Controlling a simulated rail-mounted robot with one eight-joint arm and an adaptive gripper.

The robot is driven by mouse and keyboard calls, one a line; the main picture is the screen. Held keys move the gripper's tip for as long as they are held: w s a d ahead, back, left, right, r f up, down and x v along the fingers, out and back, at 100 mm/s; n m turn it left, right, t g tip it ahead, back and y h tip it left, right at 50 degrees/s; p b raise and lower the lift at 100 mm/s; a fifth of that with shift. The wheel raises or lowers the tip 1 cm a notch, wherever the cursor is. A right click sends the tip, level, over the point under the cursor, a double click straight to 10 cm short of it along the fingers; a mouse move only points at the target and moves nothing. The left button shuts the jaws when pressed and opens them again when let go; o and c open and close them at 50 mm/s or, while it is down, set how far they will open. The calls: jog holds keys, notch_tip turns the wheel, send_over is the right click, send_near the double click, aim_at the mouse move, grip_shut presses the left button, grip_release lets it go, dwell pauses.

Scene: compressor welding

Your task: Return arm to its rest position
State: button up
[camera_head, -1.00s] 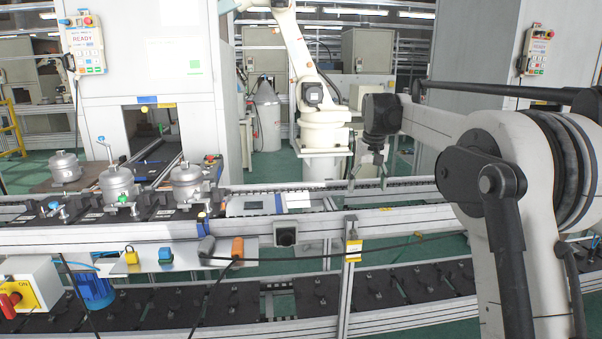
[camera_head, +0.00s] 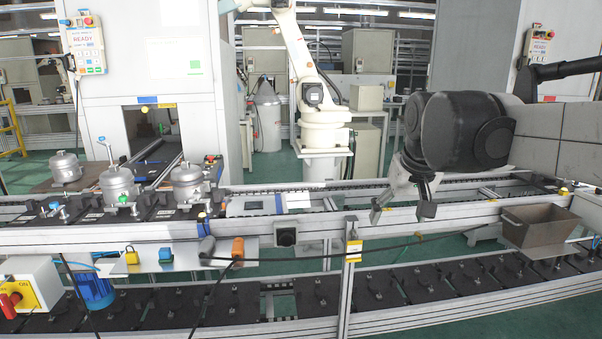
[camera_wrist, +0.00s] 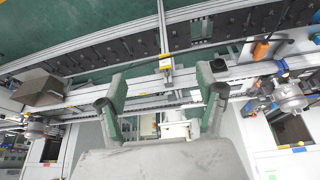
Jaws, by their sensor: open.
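My gripper (camera_head: 401,211) is at the right of the head view, above the near conveyor rail, with its two fingers spread apart and nothing between them. In the wrist view my gripper (camera_wrist: 160,100) shows two green-padded fingers wide apart, with conveyor rails beyond them. My arm reaches in from the right edge of the head view and hides part of the conveyor behind it.
A brown open bin (camera_head: 540,230) sits at right near my gripper. A white robot arm (camera_head: 318,110) stands behind. A cable (camera_head: 340,258) crosses the front rail.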

jog(key=s+f+t, duration=0.1)
jog(key=s+f, duration=0.5)
jog(key=s, duration=0.4)
jog(key=s+f+t, duration=0.1)
jog(key=s+f, duration=0.6)
jog(key=s, duration=0.4)
jog(key=shift+s, duration=0.25)
dwell(0.4)
